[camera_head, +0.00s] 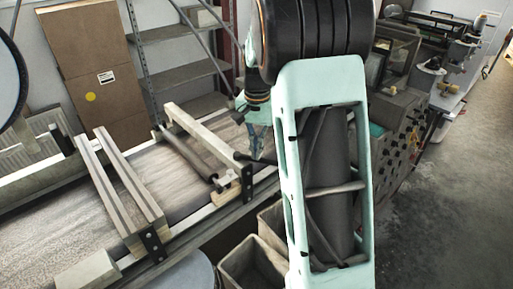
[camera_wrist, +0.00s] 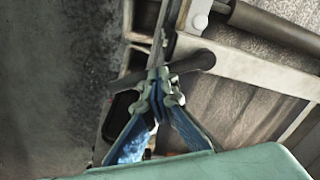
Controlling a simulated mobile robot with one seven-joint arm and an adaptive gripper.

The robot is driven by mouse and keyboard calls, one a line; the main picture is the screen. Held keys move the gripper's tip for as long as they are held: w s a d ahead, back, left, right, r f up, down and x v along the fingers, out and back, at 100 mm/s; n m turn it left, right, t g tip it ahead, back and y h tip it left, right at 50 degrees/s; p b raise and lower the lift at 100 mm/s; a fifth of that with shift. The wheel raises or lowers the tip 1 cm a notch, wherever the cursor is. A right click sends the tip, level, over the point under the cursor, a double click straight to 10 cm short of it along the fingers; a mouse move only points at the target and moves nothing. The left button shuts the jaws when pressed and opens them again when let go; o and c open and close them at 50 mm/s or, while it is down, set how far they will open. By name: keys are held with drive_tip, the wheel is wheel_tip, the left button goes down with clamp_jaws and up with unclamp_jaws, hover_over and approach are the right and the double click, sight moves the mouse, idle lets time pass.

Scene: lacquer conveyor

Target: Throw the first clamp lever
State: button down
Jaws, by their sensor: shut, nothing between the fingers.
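A dark clamp lever (camera_wrist: 195,63) with a rounded end lies across the pale frame rail in the wrist view. My gripper (camera_wrist: 157,74) is shut and empty, with its fingertips over the middle of the lever. I cannot tell whether they touch it. In the head view my gripper (camera_head: 257,154) points down at the conveyor's near edge, beside the right end of the pale crossbeam. The dark lever (camera_head: 242,156) shows there just left of the fingertips. My arm hides what lies to the right.
The conveyor bed (camera_head: 60,223) runs across the left, with a roller (camera_head: 190,155) and a pale crossbeam (camera_head: 205,128) above it. Twin wooden rails (camera_head: 105,185) stand farther left. Grey bins (camera_head: 250,268) sit below the near edge. Open floor (camera_head: 440,215) lies to the right.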

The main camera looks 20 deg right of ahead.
sight(256, 161)
drive_tip(key=s+m, duration=0.1)
drive_tip(key=s+f+m, duration=0.1)
drive_tip(key=a+m, duration=0.1)
drive_tip(key=m, duration=0.1)
drive_tip(key=shift+s+a+f+g, duration=0.1)
drive_tip(key=shift+s+f+g, duration=0.2)
drive_tip(key=shift+s, duration=0.1)
drive_tip(key=shift+s+a+m+p, duration=0.3)
drive_tip(key=shift+a+m, duration=0.25)
drive_tip(key=shift+m, duration=0.55)
drive_tip(key=shift+a, duration=0.1)
drive_tip(key=c, duration=2.1)
unclamp_jaws()
drive_tip(key=o, duration=0.5)
drive_tip(key=shift+w, duration=0.3)
drive_tip(key=o, duration=1.6)
drive_tip(key=shift+w+r, duration=0.1)
drive_tip(key=shift+r, duration=0.15)
drive_tip(key=shift+r, duration=0.1)
